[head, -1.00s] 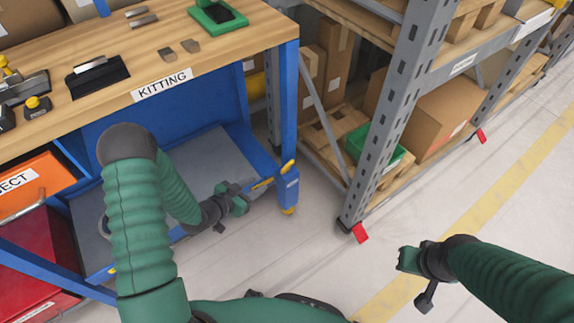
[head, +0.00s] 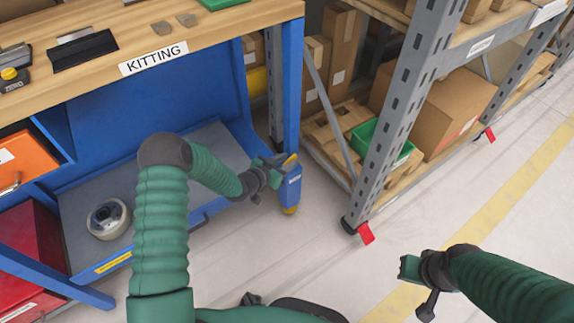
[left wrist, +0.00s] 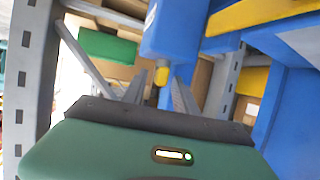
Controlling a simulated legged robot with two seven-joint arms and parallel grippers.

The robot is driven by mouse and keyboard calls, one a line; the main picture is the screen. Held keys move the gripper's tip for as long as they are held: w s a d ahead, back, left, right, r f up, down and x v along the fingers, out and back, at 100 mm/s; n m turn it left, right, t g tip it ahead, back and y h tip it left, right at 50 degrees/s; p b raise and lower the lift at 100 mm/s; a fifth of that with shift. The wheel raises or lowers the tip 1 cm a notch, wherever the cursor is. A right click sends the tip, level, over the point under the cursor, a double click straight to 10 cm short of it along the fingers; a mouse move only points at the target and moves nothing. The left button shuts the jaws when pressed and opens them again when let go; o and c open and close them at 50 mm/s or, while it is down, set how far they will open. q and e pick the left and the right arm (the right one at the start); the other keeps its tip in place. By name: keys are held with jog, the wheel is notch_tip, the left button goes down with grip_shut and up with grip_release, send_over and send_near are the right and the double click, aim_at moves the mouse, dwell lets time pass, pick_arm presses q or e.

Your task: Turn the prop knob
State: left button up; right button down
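The prop knob (head: 290,160) is a small yellow piece on the blue bench leg, at the top of a blue sleeve (head: 291,187). My left gripper (head: 279,164) is right beside it in the head view and partly covers it. In the left wrist view the fingers stand apart, and a yellow piece that looks like the knob (left wrist: 162,75) shows between them, below a blue block. I cannot tell whether a finger touches it. My right gripper (head: 408,268) is over the bare floor at the right, far from the knob; its finger gap is not clear.
The kitting bench (head: 228,36) stands at the left. A tape roll (head: 108,218) lies on its lower shelf (head: 150,195). A grey rack post (head: 400,125) stands right of the leg, with a green bin (head: 370,140) and cartons. The floor between my arms is clear.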

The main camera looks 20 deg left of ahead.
pick_arm(q)
jog(key=shift+c, duration=0.4)
grip_shut()
jog(key=shift+d, duration=0.1)
jog(key=n+y+p, duration=0.2)
jog(key=n+t+y+p, duration=0.1)
jog(key=shift+s+d+r+y, duration=0.1)
jog(key=shift+d+r+y, duration=0.05)
jog(key=shift+d+y, duration=0.2)
jog(key=n+y, duration=0.1)
jog(key=n+y+p, duration=0.1)
jog(key=y, duration=0.1)
jog(key=n+y+p, duration=0.1)
jog(key=n, duration=0.1)
jog(key=shift+d, duration=0.25)
jog(key=shift+d+n+g+y, duration=0.1)
jog(key=shift+n+g+y, duration=0.4)
jog(key=shift+n+y, duration=0.55)
jog(key=shift+d+n+g+y, duration=0.1)
jog(key=shift+n+g+y, duration=0.3)
jog(key=shift+n+y, duration=0.55)
jog(key=shift+w+f+n+g+y+b, duration=0.1)
jog(key=shift+w+n+g+y+b, duration=0.1)
jog(key=shift+n+g+y, duration=0.45)
jog(key=shift+w+f+n+g+y+b, duration=0.1)
jog(key=shift+n+g+y+b, duration=0.1)
jog(key=shift+n+g+y, duration=0.4)
jog(key=shift+r+n+y, duration=0.1)
jog(key=shift+n+y, duration=0.15)
jog(key=shift+y, duration=0.15)
